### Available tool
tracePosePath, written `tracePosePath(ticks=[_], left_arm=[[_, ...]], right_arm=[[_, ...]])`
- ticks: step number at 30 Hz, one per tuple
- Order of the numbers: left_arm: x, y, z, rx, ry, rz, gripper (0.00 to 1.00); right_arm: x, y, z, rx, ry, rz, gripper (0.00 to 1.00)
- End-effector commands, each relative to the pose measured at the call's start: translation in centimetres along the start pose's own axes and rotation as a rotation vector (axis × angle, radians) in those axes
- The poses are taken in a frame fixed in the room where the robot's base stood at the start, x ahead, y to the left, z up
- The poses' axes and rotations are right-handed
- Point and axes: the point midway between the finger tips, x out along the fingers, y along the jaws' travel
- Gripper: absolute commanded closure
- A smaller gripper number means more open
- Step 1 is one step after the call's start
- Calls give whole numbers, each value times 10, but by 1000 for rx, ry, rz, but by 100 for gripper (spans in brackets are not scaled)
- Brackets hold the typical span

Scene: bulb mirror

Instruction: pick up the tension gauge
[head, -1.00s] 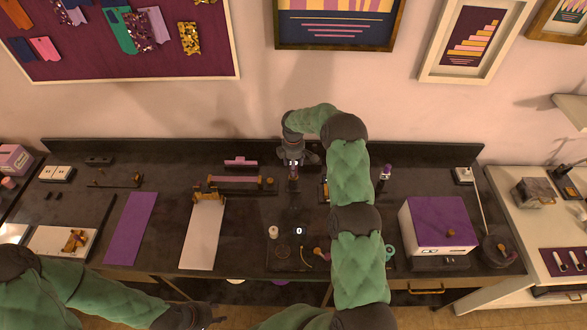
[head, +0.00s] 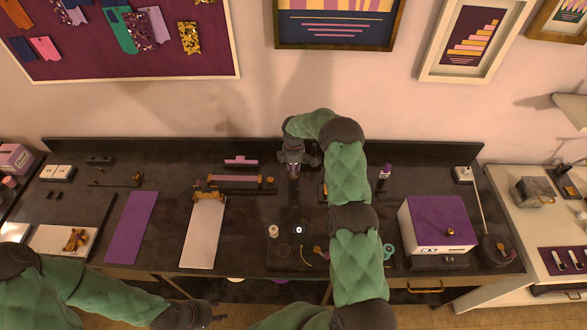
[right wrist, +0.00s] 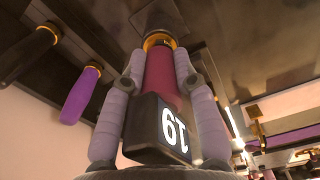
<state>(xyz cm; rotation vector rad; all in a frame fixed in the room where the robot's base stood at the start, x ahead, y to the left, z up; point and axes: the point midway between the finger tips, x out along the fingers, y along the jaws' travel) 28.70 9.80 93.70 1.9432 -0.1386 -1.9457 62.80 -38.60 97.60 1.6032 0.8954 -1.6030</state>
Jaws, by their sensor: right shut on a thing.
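The tension gauge (right wrist: 160,83) fills the middle of the right wrist view. It has a dark red body, a gold ring and a black block with a lit two-digit display. My right gripper (right wrist: 160,85) is shut on it, with a grey finger on each side of the red body. In the head view my right gripper (head: 294,170) is over the back middle of the dark bench, and the gauge is small and mostly covered by the hand. My left gripper (head: 208,319) is low at the front edge, and its jaws are too small to read.
A purple-topped white box (head: 438,225) stands on the right of the bench. A white board (head: 204,235) and a purple mat (head: 130,228) lie on the left.

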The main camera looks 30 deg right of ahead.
Motion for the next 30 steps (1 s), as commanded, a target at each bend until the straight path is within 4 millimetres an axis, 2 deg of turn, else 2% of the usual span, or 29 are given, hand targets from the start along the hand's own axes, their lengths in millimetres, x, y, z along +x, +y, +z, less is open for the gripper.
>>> tracePosePath(ticks=[4,7,18,24,30], left_arm=[[1,0,0,0,0,0,60],[3,-1,0,0,0,0,60],[11,-4,0,0,0,0,60],[12,-4,0,0,0,0,60],[12,-4,0,0,0,0,60]], right_arm=[[-8,1,0,0,0,2,100],[-20,2,0,0,1,4,100],[-84,1,0,0,1,3,100],[-99,1,0,-1,0,1,100],[-101,0,0,-1,0,1,100]])
